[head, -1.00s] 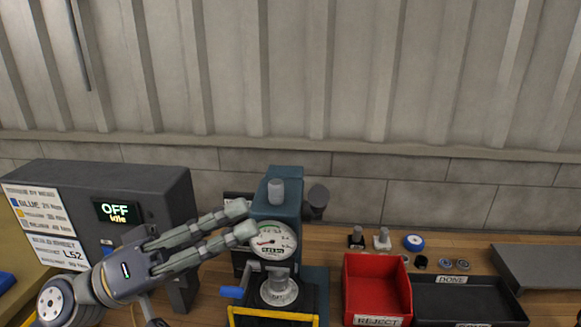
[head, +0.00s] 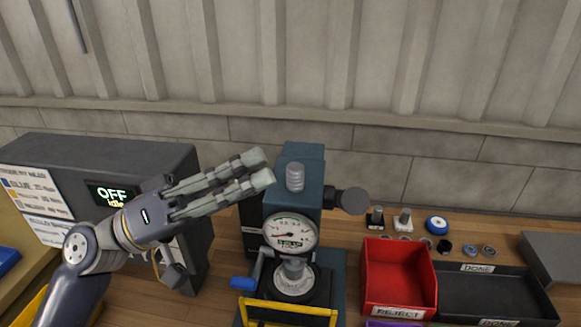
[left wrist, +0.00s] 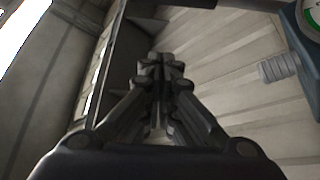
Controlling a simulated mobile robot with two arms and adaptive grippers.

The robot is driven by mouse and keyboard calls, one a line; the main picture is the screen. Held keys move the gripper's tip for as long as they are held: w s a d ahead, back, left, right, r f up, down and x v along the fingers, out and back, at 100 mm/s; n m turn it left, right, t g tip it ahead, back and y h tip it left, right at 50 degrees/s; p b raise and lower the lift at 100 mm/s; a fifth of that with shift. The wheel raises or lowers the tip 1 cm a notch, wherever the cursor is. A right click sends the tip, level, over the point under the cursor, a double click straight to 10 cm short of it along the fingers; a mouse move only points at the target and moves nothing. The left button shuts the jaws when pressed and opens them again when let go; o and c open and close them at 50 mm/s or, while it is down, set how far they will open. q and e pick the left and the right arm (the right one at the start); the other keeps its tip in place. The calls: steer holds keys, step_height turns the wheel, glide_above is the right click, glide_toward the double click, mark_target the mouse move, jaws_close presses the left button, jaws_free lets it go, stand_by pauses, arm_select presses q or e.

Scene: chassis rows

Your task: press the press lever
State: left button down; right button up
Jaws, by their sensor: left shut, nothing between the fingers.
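The press (head: 300,165) is a blue upright body with a grey ribbed cylinder (head: 295,178) at its head and a round dial gauge (head: 290,232) on its front. A dark round knob on a short arm (head: 353,201) sticks out to its right. A blue handle (head: 243,283) sits low on its left; I cannot tell which part is the press lever. My left gripper (head: 263,168) is shut and empty, pointing right, at the left of the press head, apparently apart from it. In the left wrist view its fingers (left wrist: 161,65) are together, with the ribbed cylinder (left wrist: 278,68) to the right.
A grey control box (head: 160,165) with an OFF/Idle display (head: 111,194) stands behind the left arm. A red REJECT bin (head: 400,278) and a black DONE tray (head: 495,295) lie right of the press. Small parts and a blue wheel (head: 437,225) sit behind them.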

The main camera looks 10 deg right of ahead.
mark_target(345, 199)
arm_select(q)
steer(key=s+r+p+x, duration=0.1)
steer(key=p+x, duration=0.5)
steer(key=x, duration=0.3)
steer(key=f, duration=0.1)
steer(key=s+f, duration=0.1)
steer(key=f+p, duration=0.1)
steer(key=f, duration=0.1)
steer(key=shift+s+d, duration=0.3)
steer(key=shift+s, duration=0.05)
arm_select(e)
step_height(345, 199, up, 7)
steer(key=w, duration=0.1)
steer(key=shift+w+a+r, duration=0.2)
steer(key=shift+w, duration=0.1)
steer(key=shift+f, duration=0.1)
